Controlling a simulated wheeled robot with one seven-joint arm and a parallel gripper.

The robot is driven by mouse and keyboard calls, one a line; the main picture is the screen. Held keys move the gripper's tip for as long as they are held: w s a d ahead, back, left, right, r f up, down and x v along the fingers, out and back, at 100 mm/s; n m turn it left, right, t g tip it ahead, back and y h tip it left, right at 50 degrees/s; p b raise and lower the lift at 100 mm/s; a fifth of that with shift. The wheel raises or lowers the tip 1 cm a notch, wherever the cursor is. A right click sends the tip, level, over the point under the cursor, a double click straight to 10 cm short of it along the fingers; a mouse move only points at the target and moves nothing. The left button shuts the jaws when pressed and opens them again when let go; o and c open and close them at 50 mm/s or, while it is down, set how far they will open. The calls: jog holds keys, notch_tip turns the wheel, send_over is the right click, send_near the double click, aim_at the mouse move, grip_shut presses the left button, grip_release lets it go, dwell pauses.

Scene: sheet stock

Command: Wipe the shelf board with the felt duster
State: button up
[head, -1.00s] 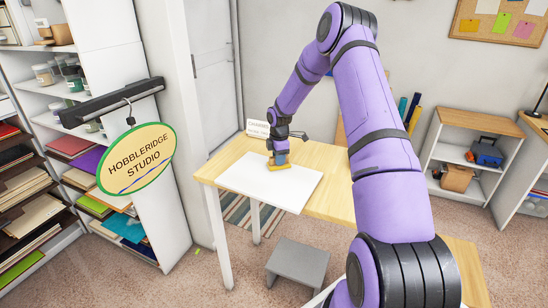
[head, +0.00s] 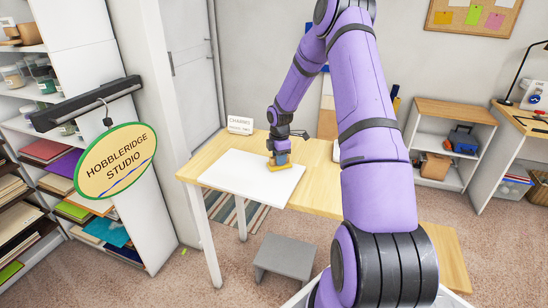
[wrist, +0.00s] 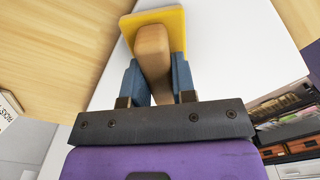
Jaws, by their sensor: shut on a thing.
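The felt duster (head: 278,164) has a yellow pad and a wooden handle; in the wrist view its handle (wrist: 152,52) sits between blue fingers. My gripper (head: 279,157) is shut on that handle, and it also shows in the wrist view (wrist: 155,80). The white shelf board (head: 240,183) lies flat on a light wooden table. The duster is at the board's far part, near its back edge; its pad appears to be down on the board, though contact is hard to tell. The board also fills the middle of the wrist view (wrist: 215,50).
The wooden table (head: 322,185) has bare room right of the board. A small white sign (head: 240,124) stands at its back edge. A grey stool (head: 284,257) is in front. Shelves of sheets (head: 70,190) and a hanging oval sign (head: 116,165) are at left.

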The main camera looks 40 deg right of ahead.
jog(key=shift+s+d, duration=0.55)
jog(key=shift+s, duration=0.55)
jog(key=shift+s+d, duration=0.5)
jog(key=shift+s, duration=0.55)
jog(key=shift+s+d, duration=0.55)
jog(key=shift+s, duration=0.55)
jog(key=shift+w+a, duration=1.65)
jog(key=shift+a, duration=0.6)
jog(key=shift+w+a, duration=1.65)
jog(key=shift+a, duration=0.6)
jog(key=shift+w+a, duration=1.65)
jog(key=shift+a, duration=0.6)
notch_tip(320, 180, up, 7)
